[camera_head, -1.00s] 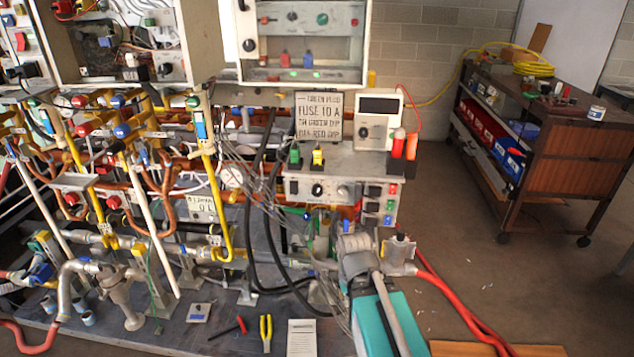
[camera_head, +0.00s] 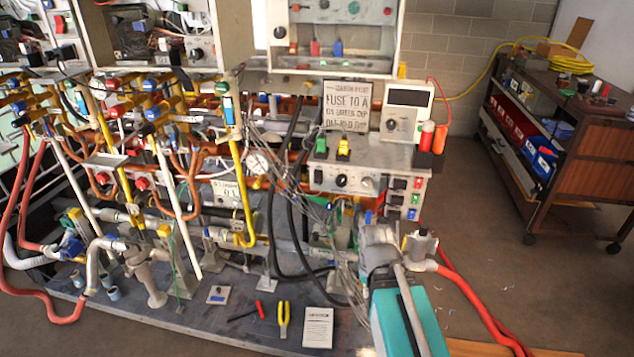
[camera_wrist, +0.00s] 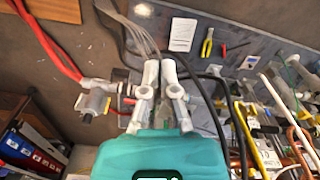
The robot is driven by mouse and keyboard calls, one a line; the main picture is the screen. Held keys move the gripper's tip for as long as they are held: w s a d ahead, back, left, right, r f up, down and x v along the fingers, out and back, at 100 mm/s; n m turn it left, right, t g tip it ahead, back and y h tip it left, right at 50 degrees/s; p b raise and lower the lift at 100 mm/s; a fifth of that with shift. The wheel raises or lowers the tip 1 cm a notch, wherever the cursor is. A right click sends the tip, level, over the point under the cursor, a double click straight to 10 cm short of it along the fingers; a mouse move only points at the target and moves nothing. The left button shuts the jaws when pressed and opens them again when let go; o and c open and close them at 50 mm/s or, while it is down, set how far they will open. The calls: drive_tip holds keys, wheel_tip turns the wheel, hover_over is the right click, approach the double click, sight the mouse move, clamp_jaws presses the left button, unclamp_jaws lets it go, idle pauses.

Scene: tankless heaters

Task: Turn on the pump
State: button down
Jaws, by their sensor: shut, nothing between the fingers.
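A metal control box (camera_head: 365,178) stands at the back of the bench, with a black knob (camera_head: 341,181) and a group of rocker switches (camera_head: 407,199) at its right end. No part is clearly labelled as the pump. A grey fitting (camera_head: 420,246) with a red hose sits below the box; it also shows at the left in the wrist view (camera_wrist: 93,103). My gripper (camera_wrist: 159,68) is shut and empty in the wrist view, its fingers close together over the lower bench. In the head view its fingertips cannot be made out, and my teal arm part hides some of the bench.
Loose grey wires (camera_head: 335,240) and black hoses (camera_head: 277,200) hang left of my arm. Pliers (camera_head: 284,318) and a white card (camera_head: 318,328) lie on the base plate (camera_head: 160,325). Pipes crowd the left. A wooden cart (camera_head: 565,130) stands at the right, with open floor before it.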

sight(318, 182)
drive_tip(key=w+r+n+t+h+b, duration=0.2)
drive_tip(key=w+n+t+h+b, duration=0.4)
drive_tip(key=w+n, duration=0.95)
drive_tip(key=w+a+r+n+t+y+b, duration=0.1)
drive_tip(key=w+a+r+n+t, duration=0.2)
drive_tip(key=w+a+n+t, duration=0.2)
drive_tip(key=w+a+r+n+t+y+b, duration=0.1)
drive_tip(key=w+a+r+n+t, duration=0.2)
drive_tip(key=w+a+n, duration=0.3)
drive_tip(key=a+n+t, duration=0.1)
drive_tip(key=a+n, duration=0.3)
drive_tip(key=n, duration=0.2)
drive_tip(key=shift+t, duration=0.4)
drive_tip(key=shift+w, duration=0.1)
drive_tip(key=b+x, duration=0.2)
drive_tip(key=x, duration=1.2)
drive_tip(key=shift+d, duration=0.1)
